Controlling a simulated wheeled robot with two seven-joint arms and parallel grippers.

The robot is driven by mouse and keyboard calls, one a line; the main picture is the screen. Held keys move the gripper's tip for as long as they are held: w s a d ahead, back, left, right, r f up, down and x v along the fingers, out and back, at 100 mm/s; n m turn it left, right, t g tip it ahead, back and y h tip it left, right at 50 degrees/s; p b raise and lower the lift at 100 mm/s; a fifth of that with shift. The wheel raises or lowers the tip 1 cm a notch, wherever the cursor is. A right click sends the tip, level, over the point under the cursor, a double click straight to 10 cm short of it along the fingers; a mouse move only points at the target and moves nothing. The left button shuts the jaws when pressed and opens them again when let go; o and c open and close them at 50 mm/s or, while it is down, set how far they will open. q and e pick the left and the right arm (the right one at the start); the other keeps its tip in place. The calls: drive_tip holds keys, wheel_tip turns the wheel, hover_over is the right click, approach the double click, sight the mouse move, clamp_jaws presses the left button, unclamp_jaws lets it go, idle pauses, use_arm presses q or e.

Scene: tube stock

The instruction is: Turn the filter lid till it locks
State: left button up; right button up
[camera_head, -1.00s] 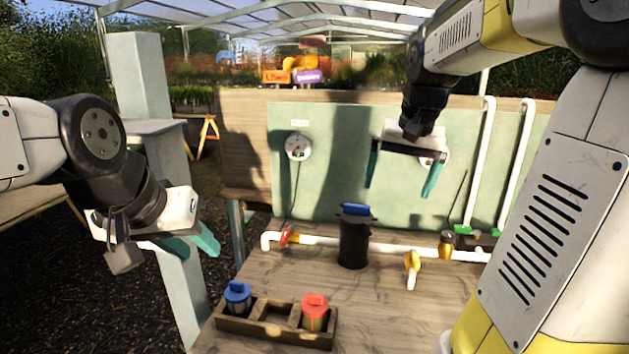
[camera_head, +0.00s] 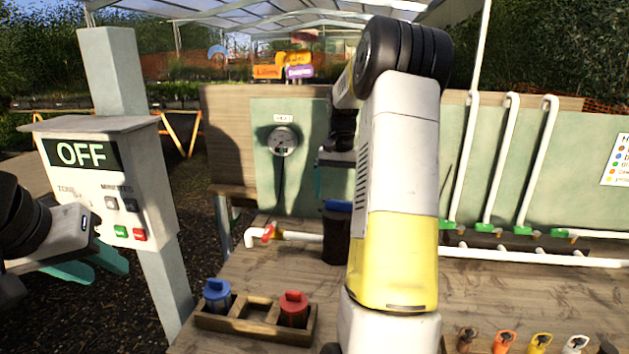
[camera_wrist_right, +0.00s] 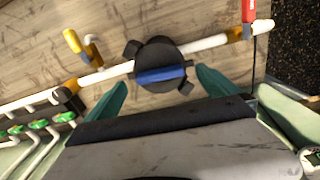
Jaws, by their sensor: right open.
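The black filter housing (camera_head: 335,245) stands upright on the bench in the white pipe line. Its lid with a blue bar handle (camera_head: 338,206) is partly behind my right arm. In the right wrist view the round black lid (camera_wrist_right: 154,54) has side lugs, and its blue bar (camera_wrist_right: 160,75) lies nearly level. My right gripper (camera_wrist_right: 162,82) is open and empty, its teal fingertips either side of the lid in that view, with no contact visible. In the head view my right arm hides most of it. My left gripper (camera_head: 92,266) is at the left, holding nothing visible; its opening is unclear.
A wooden tray (camera_head: 255,329) holds a blue-capped cartridge (camera_head: 217,296) and a red-capped one (camera_head: 293,309). A control box (camera_head: 95,170) reading OFF stands near my left gripper. Pipes (camera_head: 490,170), a gauge (camera_head: 282,141) and a red valve (camera_head: 269,232) lie around the filter.

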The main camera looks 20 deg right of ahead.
sight(341, 201)
drive_tip(key=shift+f, duration=1.65)
drive_tip(key=c, duration=1.3)
drive_tip(key=shift+o, duration=0.2)
drive_tip(key=m, duration=0.4)
drive_tip(key=shift+m, duration=0.4)
drive_tip(key=shift+d, duration=0.1)
drive_tip(key=m, duration=0.4)
drive_tip(key=shift+s+d+m, duration=0.1)
drive_tip(key=shift+m, duration=0.3)
